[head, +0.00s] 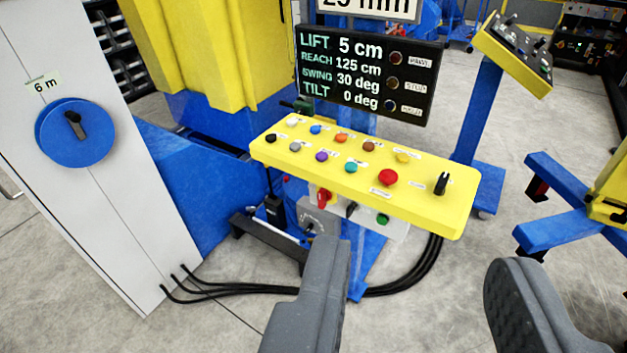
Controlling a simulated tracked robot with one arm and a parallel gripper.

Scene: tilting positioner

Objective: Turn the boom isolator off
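My gripper (418,255) is open and empty, its two dark grey fingers wide apart at the bottom, in front of the control station. The yellow control panel (262,152) carries several coloured buttons, a red mushroom button (388,177) and a black selector knob (441,183) at its right end. Below it, a grey box (398,232) bears a red rotary handle (322,198), a black knob (351,210) and a green button (383,220). The small labels are too small to read, so I cannot tell which control is the boom isolator.
A grey cabinet (60,210) at left has a blue disc (75,132) with a black handle. A display (366,75) reads lift 5 cm, reach 125 cm, swing 30 deg, tilt 0 deg. Black cables (240,289) cross the floor. A second console (512,50) stands at upper right.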

